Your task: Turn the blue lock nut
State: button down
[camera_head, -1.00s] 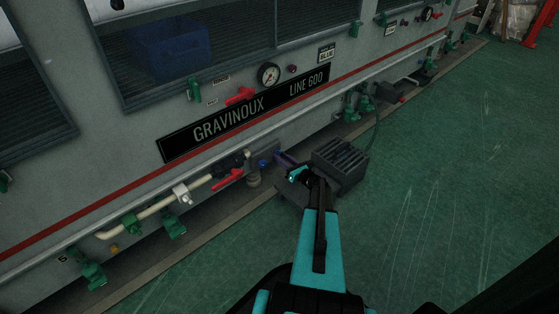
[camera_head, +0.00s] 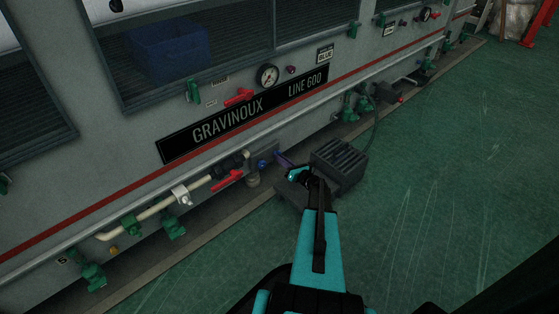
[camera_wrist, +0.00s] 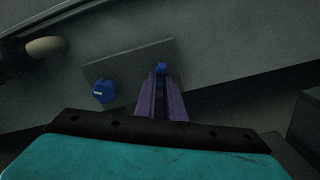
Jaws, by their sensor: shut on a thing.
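The blue lock nut (camera_wrist: 161,68) is a small blue piece on a grey plate (camera_wrist: 130,64). My gripper (camera_wrist: 161,76) has two purple fingers that reach up to the plate and are shut on the nut, one on each side. The fingers hide part of it. A larger round blue knob (camera_wrist: 103,91) with a white mark sits on the same plate to the left, apart from the fingers. In the head view my gripper (camera_head: 280,157) is at the plate low on the machine, right of the blue knob (camera_head: 262,164); the nut itself cannot be made out there.
A dark ribbed box (camera_head: 340,160) stands close to the right of my wrist. Left of the plate are a red lever (camera_head: 228,178), a cream pipe (camera_head: 160,210) and green valves (camera_head: 174,226). A pressure gauge (camera_head: 268,76) is above. The green floor (camera_head: 450,180) to the right is open.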

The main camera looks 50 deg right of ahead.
jog(key=shift+w+r+m+p, duration=0.1)
jog(key=shift+r+m+p, duration=0.1)
jog(key=shift+m+p, duration=2.3)
jog(key=shift+r+m+p, duration=0.15)
jog(key=shift+m+p, duration=0.8)
jog(key=shift+m, duration=2.95)
jog(key=shift+w+r+m+p, duration=0.1)
jog(key=shift+r+m+p, duration=0.1)
jog(key=shift+m+p, duration=2.3)
jog(key=shift+m+b, duration=0.7)
jog(key=shift+m, duration=0.1)
jog(key=shift+s, duration=0.1)
jog(key=c, duration=1.8)
grip_release()
jog(key=shift+f, duration=0.1)
jog(key=shift+c, duration=0.2)
jog(key=shift+a, duration=0.1)
jog(key=shift+s, duration=0.2)
